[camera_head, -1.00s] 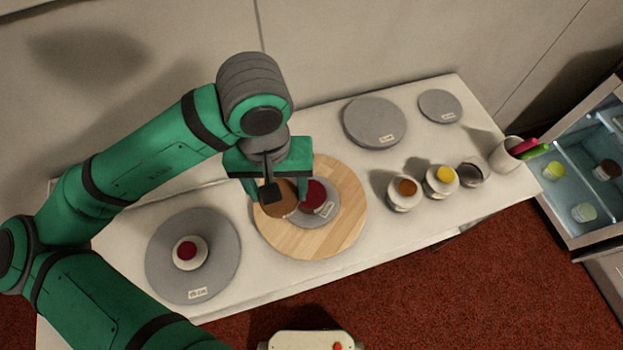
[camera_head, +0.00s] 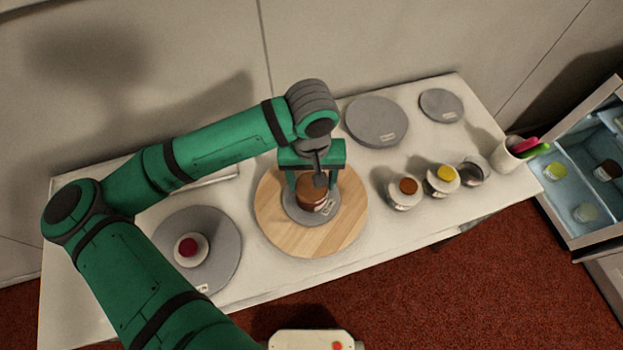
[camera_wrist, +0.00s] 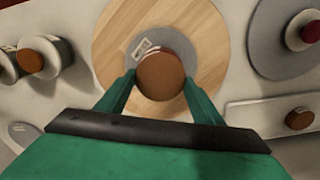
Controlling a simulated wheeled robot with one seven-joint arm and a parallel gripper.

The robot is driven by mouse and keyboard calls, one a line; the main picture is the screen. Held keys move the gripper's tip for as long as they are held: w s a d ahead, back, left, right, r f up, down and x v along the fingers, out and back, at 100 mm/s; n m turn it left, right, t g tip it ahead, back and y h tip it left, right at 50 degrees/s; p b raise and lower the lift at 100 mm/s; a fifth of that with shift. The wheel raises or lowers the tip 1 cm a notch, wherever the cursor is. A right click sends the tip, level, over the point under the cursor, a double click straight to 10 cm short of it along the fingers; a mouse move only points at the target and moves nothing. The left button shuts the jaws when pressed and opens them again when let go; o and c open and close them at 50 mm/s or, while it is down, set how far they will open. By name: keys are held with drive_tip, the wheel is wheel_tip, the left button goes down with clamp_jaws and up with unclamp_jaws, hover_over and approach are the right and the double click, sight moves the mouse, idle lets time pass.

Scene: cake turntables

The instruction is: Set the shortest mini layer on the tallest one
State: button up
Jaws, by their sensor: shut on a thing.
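My gripper (camera_head: 313,184) is shut on a brown-topped mini layer (camera_head: 311,189), with one finger on each side. In the wrist view the brown layer (camera_wrist: 161,78) sits between the green fingers. It is over a dark red layer (camera_wrist: 158,49), of which only a thin edge shows. I cannot tell whether the two touch. The red layer is on a small grey disc (camera_head: 294,212) with a label, on the round wooden board (camera_head: 280,236). Another red-topped layer (camera_head: 188,247) on a white base is on the large grey turntable (camera_head: 222,262) at left.
Small cups with brown (camera_head: 408,187) and yellow (camera_head: 446,174) tops stand at right, beside a pen cup (camera_head: 504,156). Two empty grey discs (camera_head: 377,120) (camera_head: 441,104) lie at the back. A pale tray (camera_wrist: 262,117) holding a brown piece (camera_wrist: 299,118) lies near the board.

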sight(311, 185)
drive_tip(key=shift+f, duration=0.2)
drive_tip(key=o, duration=1)
wheel_tip(311, 185, up, 12)
drive_tip(key=shift+r, duration=0.1)
idle(0.5)
